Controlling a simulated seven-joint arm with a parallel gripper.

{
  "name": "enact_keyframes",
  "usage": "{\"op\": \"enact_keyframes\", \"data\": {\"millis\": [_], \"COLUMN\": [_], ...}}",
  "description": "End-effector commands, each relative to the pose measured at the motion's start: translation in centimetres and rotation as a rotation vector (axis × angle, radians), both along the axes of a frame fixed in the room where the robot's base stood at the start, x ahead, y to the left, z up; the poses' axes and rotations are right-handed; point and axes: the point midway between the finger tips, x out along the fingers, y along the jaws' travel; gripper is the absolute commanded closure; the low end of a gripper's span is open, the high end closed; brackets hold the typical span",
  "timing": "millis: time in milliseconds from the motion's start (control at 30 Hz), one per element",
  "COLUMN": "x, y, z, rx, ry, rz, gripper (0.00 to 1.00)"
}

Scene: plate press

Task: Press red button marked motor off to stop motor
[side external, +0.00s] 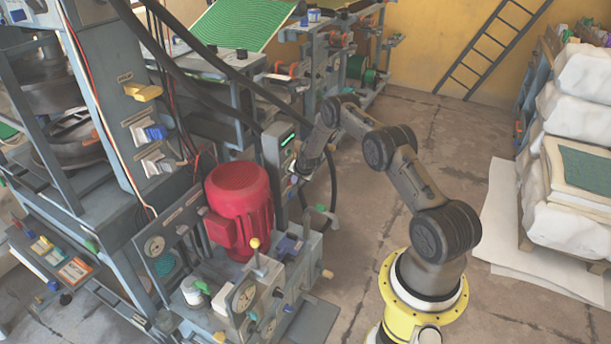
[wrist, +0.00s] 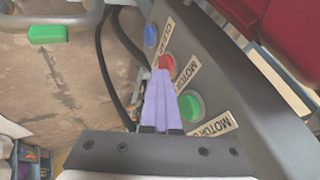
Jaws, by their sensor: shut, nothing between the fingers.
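The red button (wrist: 166,63) sits on a dark grey control panel (wrist: 222,75) in the wrist view, with a label starting "MOTOR" (wrist: 181,73) beside it. My gripper (wrist: 160,74) is shut and empty, its purple fingers together. The fingertips overlap the lower left edge of the red button in the picture; I cannot tell whether they touch it. In the side external view my gripper is at the grey control box (side external: 277,150), and the fingertips and buttons are too small or hidden to make out. A red motor (side external: 239,203) stands in front of the box.
A green button (wrist: 190,106) with its own "MOTOR" label is below the red one, and a blue button (wrist: 151,36) is above it. Black cables (wrist: 103,70) hang left of the panel. Open floor (side external: 360,230) lies around my arm.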

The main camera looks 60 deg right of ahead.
Motion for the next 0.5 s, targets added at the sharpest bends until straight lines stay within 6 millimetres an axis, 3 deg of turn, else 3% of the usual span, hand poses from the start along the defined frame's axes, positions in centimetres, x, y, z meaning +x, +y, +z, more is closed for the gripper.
{"op": "enact_keyframes", "data": {"millis": [133,500], "x": [-3.5,-6.1], "y": [-0.2,2.2], "z": [0.0,5.2], "rx": [0.009,0.008], "ry": [0.008,0.006], "rz": [-0.010,-0.011], "gripper": [1.00,1.00]}}
